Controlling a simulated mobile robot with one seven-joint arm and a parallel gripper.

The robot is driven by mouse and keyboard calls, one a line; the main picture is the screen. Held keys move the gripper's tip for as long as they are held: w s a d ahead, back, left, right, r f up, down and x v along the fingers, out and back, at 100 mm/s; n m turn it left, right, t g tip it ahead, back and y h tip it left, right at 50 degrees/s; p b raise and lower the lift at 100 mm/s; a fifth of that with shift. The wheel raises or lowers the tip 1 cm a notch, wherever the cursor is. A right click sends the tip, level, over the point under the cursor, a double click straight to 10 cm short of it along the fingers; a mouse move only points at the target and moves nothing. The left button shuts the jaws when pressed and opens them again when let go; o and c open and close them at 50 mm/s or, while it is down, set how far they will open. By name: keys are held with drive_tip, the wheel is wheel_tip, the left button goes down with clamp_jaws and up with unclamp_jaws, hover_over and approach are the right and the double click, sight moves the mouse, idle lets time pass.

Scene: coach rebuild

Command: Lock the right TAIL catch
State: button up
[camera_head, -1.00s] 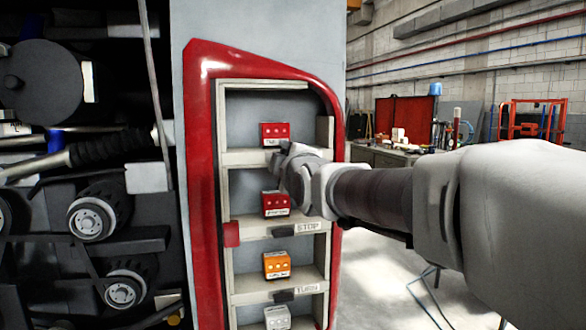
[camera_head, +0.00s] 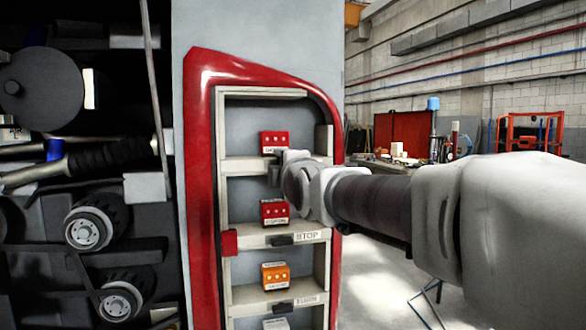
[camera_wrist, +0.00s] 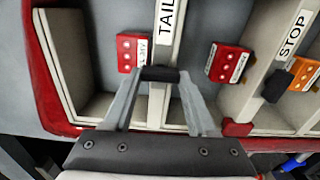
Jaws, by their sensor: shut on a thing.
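A red-framed cabinet (camera_head: 198,130) stands upright with pale shelves and lamp blocks. In the wrist view the TAIL label (camera_wrist: 170,18) is on a shelf edge, and a small black catch (camera_wrist: 160,74) sits on that edge below it. My gripper (camera_wrist: 161,79) has its two fingers on either side of the catch, shut on it. In the head view my gripper (camera_head: 278,164) reaches from the right to the upper shelf, and my arm covers the TAIL label. A red lamp block (camera_head: 274,143) sits above that shelf. Whether the catch is locked cannot be told.
The STOP catch (camera_head: 282,240) and TURN catch (camera_head: 282,308) are on lower shelf edges. A red tab (camera_head: 230,242) sits at the STOP shelf's left end. Dark machinery with pulleys (camera_head: 90,226) stands left. A workbench is at the back right beyond open floor.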

drive_tip(key=o, duration=1.4)
drive_tip(key=shift+c, duration=0.2)
drive_tip(key=v, duration=1.7)
drive_tip(key=shift+s+p, duration=0.25)
drive_tip(key=shift+p, duration=0.2)
drive_tip(key=shift+d, duration=0.1)
